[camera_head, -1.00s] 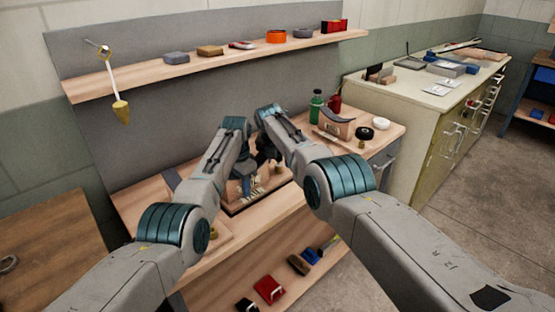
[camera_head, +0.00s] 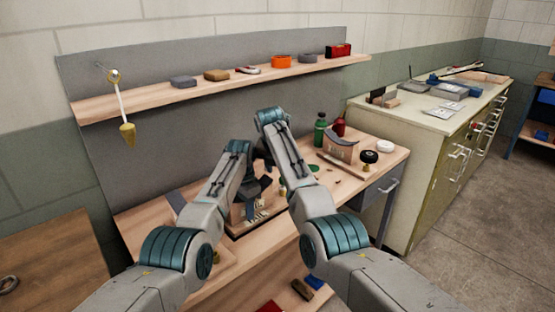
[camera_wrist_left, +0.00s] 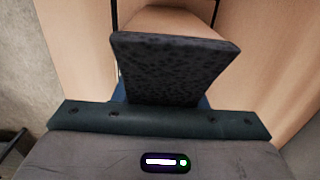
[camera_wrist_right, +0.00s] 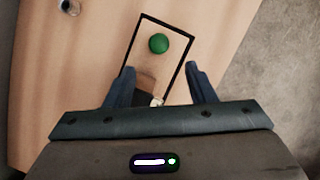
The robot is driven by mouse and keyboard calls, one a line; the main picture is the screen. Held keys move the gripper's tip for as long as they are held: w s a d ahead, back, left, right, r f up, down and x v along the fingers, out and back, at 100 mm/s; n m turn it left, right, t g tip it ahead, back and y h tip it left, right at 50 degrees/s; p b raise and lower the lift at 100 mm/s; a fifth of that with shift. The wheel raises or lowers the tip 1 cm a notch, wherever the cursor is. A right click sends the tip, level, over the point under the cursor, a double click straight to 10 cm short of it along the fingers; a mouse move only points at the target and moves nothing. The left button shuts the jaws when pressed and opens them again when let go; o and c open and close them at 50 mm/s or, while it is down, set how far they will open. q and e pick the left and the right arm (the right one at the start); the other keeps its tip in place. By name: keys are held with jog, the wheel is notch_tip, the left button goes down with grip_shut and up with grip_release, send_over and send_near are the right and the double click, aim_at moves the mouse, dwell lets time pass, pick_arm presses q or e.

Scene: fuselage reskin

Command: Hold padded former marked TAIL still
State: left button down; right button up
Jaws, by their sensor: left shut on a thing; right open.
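A dark grey speckled padded piece (camera_wrist_left: 172,68) fills the middle of the left wrist view, between the fingers of my left gripper (camera_head: 250,188), which is shut on it. My right gripper (camera_wrist_right: 158,85) is open and empty. Below it in the right wrist view lie a black outlined rectangle (camera_wrist_right: 183,68) and a green round thing (camera_wrist_right: 158,43).
A shelf (camera_head: 150,99) with several small items runs above. A plumb-like tool (camera_head: 127,133) hangs at left.

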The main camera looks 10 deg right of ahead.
jog(key=shift+v, duration=2.2)
pick_arm(q)
jog(key=c, duration=0.8)
grip_release()
notch_tip(320, 180, up, 8)
jog(key=shift+d+f, duration=0.15)
jog(key=shift+f, duration=0.05)
jog(key=shift+d+r, duration=0.1)
jog(key=shift+r, duration=0.4)
pick_arm(e)
jog(key=shift+a+f, duration=0.2)
pick_arm(q)
jog(key=shift+f, duration=0.1)
